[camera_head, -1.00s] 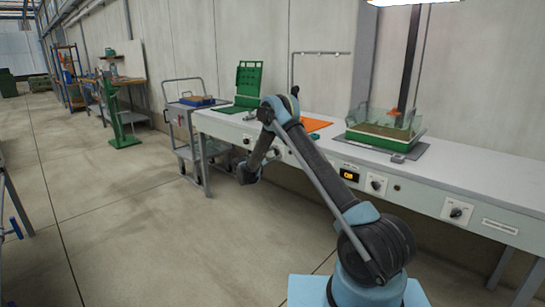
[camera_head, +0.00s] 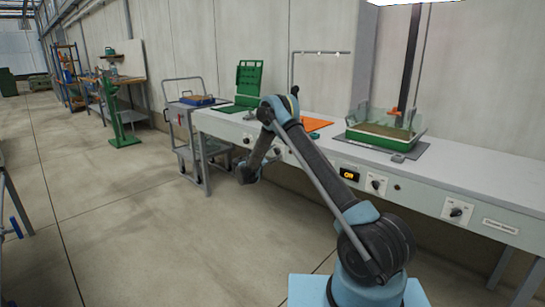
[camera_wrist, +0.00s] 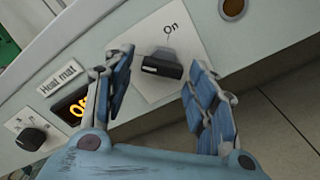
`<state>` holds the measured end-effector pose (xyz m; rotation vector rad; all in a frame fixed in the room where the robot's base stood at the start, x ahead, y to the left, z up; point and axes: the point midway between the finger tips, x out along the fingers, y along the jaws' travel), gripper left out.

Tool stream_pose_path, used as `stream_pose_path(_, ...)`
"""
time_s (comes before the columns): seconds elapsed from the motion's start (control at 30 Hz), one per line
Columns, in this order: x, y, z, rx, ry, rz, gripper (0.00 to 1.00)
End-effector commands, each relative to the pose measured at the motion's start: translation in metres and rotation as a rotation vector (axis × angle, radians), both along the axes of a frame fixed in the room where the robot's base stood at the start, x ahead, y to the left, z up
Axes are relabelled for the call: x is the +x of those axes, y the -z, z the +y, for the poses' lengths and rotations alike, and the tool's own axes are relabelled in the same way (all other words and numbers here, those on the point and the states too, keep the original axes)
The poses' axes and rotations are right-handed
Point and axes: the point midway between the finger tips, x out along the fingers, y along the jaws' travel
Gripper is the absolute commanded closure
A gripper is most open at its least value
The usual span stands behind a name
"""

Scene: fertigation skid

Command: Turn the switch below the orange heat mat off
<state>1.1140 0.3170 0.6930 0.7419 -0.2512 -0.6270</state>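The orange heat mat (camera_head: 314,124) lies on the bench top, partly hidden behind my arm. In the wrist view, a black switch knob (camera_wrist: 162,67) sits on a white plate marked "On", beside a lit orange display (camera_wrist: 78,108) and a "Heat mat" label (camera_wrist: 58,78). My gripper (camera_wrist: 158,76) is open, one finger on each side of this knob, with no clear contact. Whether the fingers reach past the knob is hard to tell. In the head view my gripper (camera_head: 247,174) is by the bench front, partly hidden by my arm.
Another knob (camera_wrist: 32,138) is left of the display, and one (camera_wrist: 232,8) is at the upper right. Farther right along the bench front are a lit "ON" display (camera_head: 349,175) and knobs (camera_head: 376,184). A green-based glass tank (camera_head: 385,132) stands on the bench.

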Motion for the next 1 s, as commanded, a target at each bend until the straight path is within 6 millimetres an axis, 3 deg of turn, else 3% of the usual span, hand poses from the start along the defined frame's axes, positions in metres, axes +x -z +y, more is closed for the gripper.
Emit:
stream_pose_path(0.47,-0.010,-0.001,0.007,-0.001,0.001,-0.001,0.45)
stream_pose_path(1.0,-0.082,0.000,0.064,-0.001,0.001,0.000,0.45)
